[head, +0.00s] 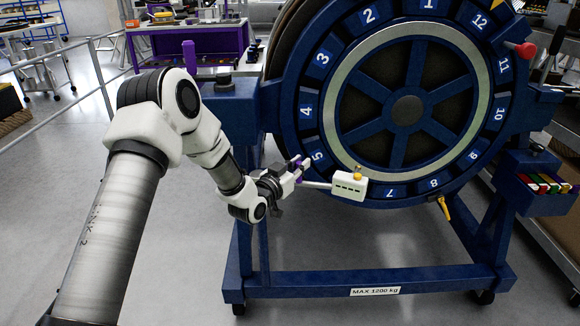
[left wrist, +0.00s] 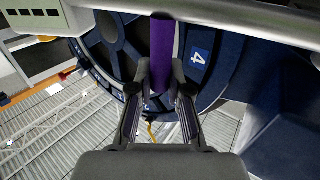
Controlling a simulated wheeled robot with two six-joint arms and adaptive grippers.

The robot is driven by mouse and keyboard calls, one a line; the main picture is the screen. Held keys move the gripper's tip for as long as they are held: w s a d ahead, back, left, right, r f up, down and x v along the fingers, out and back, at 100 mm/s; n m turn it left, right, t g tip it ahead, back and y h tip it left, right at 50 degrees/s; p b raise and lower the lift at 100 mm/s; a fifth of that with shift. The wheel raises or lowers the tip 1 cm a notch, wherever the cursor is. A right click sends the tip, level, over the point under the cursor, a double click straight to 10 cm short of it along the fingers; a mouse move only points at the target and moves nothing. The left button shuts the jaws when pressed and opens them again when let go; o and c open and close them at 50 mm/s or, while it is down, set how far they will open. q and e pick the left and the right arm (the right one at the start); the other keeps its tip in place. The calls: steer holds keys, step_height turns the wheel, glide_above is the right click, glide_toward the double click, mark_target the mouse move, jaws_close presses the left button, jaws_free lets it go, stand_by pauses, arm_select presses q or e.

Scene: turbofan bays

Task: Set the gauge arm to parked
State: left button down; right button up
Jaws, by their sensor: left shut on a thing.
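The gauge arm is a white gauge box (head: 350,186) with a yellow knob on top, on a thin pale rod, in front of the lower left rim of the blue numbered wheel (head: 405,112), near 6. My left gripper (head: 298,170) is at the rod's left end, shut on the purple grip (left wrist: 162,48). In the left wrist view, the grip stands between the fingers (left wrist: 160,85), and the pale rod (left wrist: 230,14) crosses the top with part of the box (left wrist: 35,18) at upper left. My right gripper is out of view.
The blue stand (head: 360,281) has a base bar and casters below the wheel. A red knob (head: 525,49) is at upper right and a yellow handle (head: 443,208) hangs below the wheel. A purple upright post (head: 190,57) stands behind my left arm.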

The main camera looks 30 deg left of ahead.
arm_select(q)
steer(key=s+a+m+g+h+p, duration=0.2)
steer(key=s+m+g+h+p, duration=0.2)
steer(key=s+m+g+h, duration=0.1)
steer(key=s+a+m+g+h+p, duration=0.2)
steer(key=s+m+g+h+p, duration=0.3)
steer(key=h, duration=0.5)
steer(key=shift+s+a+m, duration=0.3)
steer(key=shift+s+m, duration=0.8)
steer(key=shift+s, duration=0.65)
steer(key=c, duration=1.1)
jaws_free()
steer(key=v, duration=1.2)
